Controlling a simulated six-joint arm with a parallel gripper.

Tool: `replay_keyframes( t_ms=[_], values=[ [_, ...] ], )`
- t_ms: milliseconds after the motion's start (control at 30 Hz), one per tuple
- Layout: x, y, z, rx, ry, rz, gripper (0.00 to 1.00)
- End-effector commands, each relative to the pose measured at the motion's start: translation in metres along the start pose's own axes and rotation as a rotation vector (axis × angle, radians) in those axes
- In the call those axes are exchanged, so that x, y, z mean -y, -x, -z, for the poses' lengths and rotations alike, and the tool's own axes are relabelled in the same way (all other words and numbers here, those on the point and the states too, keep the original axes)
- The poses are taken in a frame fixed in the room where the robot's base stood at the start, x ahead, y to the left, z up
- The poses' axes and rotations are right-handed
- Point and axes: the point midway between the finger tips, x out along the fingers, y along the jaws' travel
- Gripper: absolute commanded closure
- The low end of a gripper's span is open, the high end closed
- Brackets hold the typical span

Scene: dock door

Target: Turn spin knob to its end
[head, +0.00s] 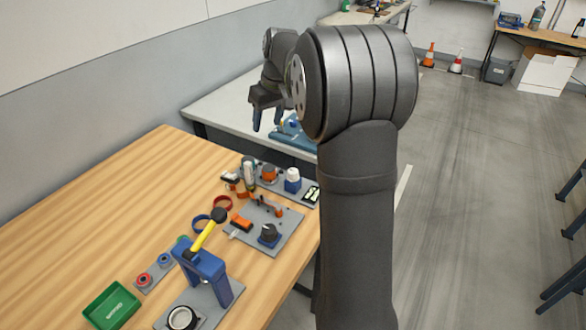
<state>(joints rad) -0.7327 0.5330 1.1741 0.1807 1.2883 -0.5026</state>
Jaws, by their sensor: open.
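My gripper (267,118) hangs in the air at the upper middle of the head view, above the far white table. Its two fingers point down and stand apart, with nothing between them. Several knob-like parts are on the wooden bench, and I cannot tell which is the spin knob. A black knob (268,231) sits on a blue base on a grey plate. A white knob (292,174) on a blue base stands on a plate farther back. My gripper is apart from all of these.
A blue stand with a yellow-handled lever (206,236) rises near the bench front. The bench's left side is clear. My arm hides part of the right side.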

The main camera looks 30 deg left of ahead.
Motion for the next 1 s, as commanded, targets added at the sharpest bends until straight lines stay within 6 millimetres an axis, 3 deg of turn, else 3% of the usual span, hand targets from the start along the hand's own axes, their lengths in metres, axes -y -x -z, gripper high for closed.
replay_keyframes(
  t_ms=[300, 500, 767, 1000],
  values=[
    [-0.029, 0.011, -0.023, 0.133, 0.663, -0.010, 0.48],
    [-0.043, 0.017, -0.036, 0.206, 0.994, 0.020, 0.48],
    [-0.049, 0.017, -0.042, 0.240, 1.153, 0.045, 0.48],
    [-0.052, -0.015, -0.050, 0.241, 1.155, 0.048, 0.48]
  ],
)
